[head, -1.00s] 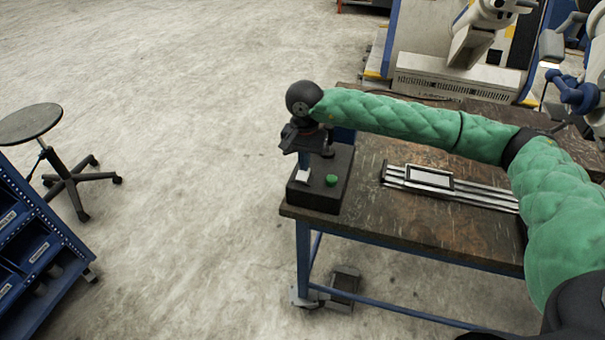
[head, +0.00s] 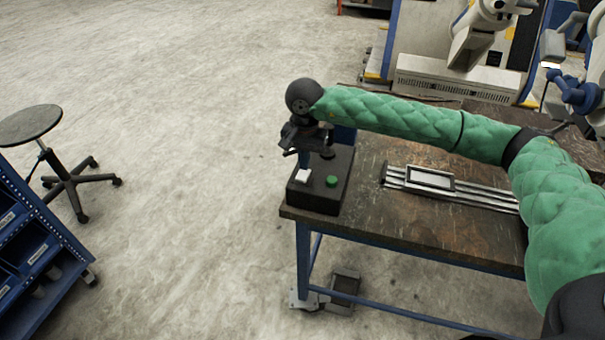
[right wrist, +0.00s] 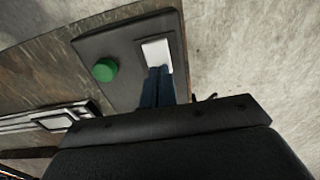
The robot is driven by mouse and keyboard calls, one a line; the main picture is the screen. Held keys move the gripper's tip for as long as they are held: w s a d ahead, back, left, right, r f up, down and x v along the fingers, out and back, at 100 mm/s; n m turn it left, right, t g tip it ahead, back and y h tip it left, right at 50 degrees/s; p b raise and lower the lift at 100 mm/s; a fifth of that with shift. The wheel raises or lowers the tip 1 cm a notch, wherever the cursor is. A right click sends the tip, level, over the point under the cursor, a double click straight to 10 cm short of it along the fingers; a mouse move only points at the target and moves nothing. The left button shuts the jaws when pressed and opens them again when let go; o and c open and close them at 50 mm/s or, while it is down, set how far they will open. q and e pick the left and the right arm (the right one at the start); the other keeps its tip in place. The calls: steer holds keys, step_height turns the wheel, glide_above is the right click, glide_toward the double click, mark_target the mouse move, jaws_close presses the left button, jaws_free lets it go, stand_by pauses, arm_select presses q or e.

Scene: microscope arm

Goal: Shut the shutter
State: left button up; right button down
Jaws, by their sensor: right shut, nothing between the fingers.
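A dark control box (head: 318,200) sits on the near left corner of the workbench. No part is clearly marked as a shutter. My right gripper (head: 304,164) points down over the box, shut and empty. In the right wrist view its blue fingers (right wrist: 158,86) end right beside the white switch (right wrist: 157,53). I cannot tell whether they touch it. The green button (right wrist: 105,70) is clear of the fingers. My left gripper is not in view.
A metal rail with a framed slide (head: 431,179) lies on the workbench (head: 390,222), right of the box. White equipment (head: 460,82) stands behind. A stool (head: 35,125) and a blue bin rack (head: 35,245) stand at left. The floor between is free.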

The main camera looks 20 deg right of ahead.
steer(key=shift+r, duration=2.85)
